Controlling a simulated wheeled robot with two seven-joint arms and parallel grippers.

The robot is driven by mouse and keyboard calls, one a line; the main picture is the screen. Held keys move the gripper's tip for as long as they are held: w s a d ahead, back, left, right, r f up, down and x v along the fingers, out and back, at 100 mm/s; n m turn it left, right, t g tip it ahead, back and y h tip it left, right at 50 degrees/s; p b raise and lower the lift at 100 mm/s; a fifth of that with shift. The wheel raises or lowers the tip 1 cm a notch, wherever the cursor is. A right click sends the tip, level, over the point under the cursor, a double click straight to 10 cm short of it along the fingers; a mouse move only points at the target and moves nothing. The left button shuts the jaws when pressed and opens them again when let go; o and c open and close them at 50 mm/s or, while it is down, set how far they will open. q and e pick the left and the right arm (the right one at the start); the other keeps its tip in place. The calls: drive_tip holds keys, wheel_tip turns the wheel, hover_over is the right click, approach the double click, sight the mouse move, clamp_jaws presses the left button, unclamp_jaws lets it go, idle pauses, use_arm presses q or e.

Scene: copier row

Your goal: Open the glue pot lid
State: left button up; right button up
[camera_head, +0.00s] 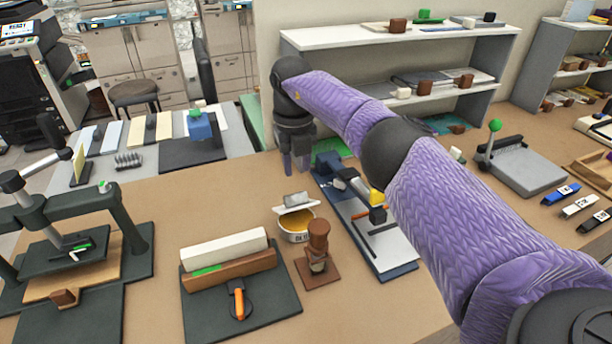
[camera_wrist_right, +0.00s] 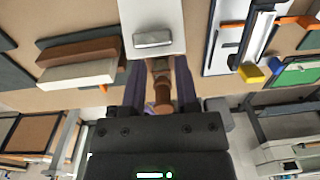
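The glue pot (camera_head: 296,236) is a small white tub on the brown table in the head view, with yellow glue showing inside. Its white lid (camera_head: 283,209), with a grey handle block (camera_head: 296,198), is raised above the opening at the back. In the right wrist view the lid (camera_wrist_right: 150,15) is a white plate with the grey handle (camera_wrist_right: 153,40), and the pot is hidden. My right gripper (camera_head: 297,166) is beyond the pot and lid, pointing down, apart from them. Its fingers (camera_wrist_right: 160,85) are spread and look empty. My left gripper is out of view.
A brown stamp (camera_head: 318,240) stands close to the pot's right, also seen between the fingers in the wrist view (camera_wrist_right: 163,98). A binder board (camera_head: 246,308) lies front left, a blue-edged trimmer (camera_head: 395,250) right. A press (camera_head: 70,240) stands far left.

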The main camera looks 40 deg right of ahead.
sight(294, 200)
drive_tip(key=s+p, duration=0.1)
drive_tip(key=s+r+t+p, duration=0.1)
drive_tip(key=s+p, duration=0.1)
drive_tip(key=shift+s+d, duration=0.1)
drive_tip(key=shift+s, duration=0.15)
clamp_jaws()
drive_tip(key=s+a+t+p, duration=0.2)
drive_tip(key=s, duration=0.2)
use_arm(q)
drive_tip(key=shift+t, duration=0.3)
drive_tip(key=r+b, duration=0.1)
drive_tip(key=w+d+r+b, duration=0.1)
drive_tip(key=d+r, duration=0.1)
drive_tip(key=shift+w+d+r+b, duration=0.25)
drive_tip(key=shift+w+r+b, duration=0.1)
drive_tip(key=shift+b, duration=0.05)
use_arm(e)
drive_tip(key=x, duration=0.9)
drive_tip(key=shift+d, duration=0.4)
